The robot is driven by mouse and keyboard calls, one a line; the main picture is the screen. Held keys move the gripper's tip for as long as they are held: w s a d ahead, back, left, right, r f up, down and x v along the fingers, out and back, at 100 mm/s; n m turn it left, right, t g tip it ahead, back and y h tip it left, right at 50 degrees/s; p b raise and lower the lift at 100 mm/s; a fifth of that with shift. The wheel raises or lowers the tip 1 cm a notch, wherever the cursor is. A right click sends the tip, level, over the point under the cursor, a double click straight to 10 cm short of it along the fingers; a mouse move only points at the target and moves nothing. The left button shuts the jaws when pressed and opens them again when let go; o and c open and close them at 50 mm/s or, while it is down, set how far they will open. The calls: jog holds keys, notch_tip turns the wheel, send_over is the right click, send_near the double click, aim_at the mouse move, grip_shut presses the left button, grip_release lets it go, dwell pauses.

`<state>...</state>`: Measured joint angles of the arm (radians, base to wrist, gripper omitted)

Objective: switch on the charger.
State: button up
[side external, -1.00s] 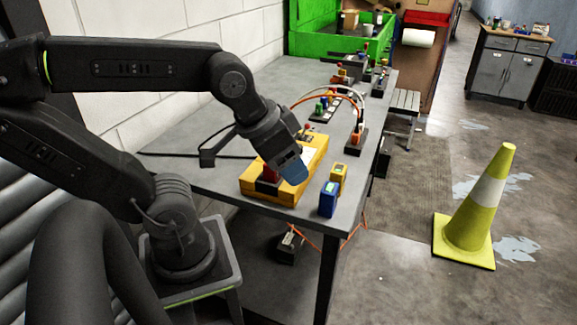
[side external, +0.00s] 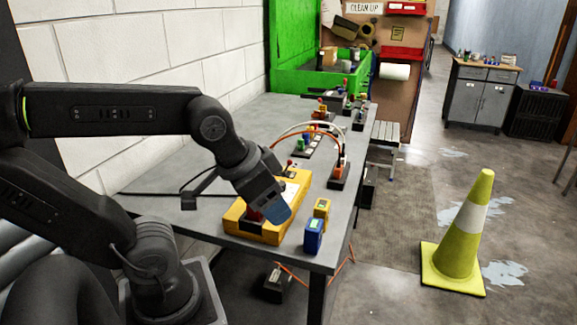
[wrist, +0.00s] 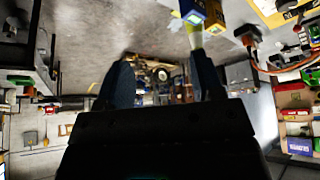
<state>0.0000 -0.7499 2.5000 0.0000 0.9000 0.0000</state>
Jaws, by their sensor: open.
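A yellow box (side external: 262,233), which looks like the charger, lies near the front end of the grey table. It has a light panel on top and a dark red part (side external: 254,214) at its near left side. My gripper (side external: 276,208) is low over the box, pointing down, and hides part of its top. I cannot tell whether it touches the box. In the wrist view the two fingers (wrist: 160,85) stand apart with nothing between them. The switch itself is not clear in either view.
A small blue unit (side external: 314,237) and a small yellow unit (side external: 321,214) stand right of the box; both show at the wrist view's top. Looped cables (side external: 318,127) and several small devices lie farther back. A green bin (side external: 300,84) stands behind. A cone (side external: 459,235) stands on the floor.

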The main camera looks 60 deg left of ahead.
jog(key=shift+w+a+r, duration=0.15)
jog(key=shift+w, duration=0.1)
jog(key=shift+c, duration=1.4)
jog(key=w+a+g+y, duration=0.1)
jog(key=w+a, duration=0.1)
jog(key=w, duration=0.1)
jog(key=w+a+r+g, duration=0.1)
jog(key=w+a, duration=0.1)
jog(key=w, duration=0.2)
jog(key=w+a+g+y, duration=0.1)
jog(key=w+a, duration=0.2)
jog(key=shift+w+a+r+m+y, duration=0.1)
jog(key=shift+w+r+m+y, duration=0.05)
jog(key=shift+r+m+y, duration=0.2)
grip_shut()
jog(key=w+a+f+g+y, duration=0.2)
jog(key=w+a+f+g, duration=0.2)
jog(key=w+a, duration=0.7)
jog(key=shift+a+f, duration=0.7)
jog(key=shift+a, duration=0.15)
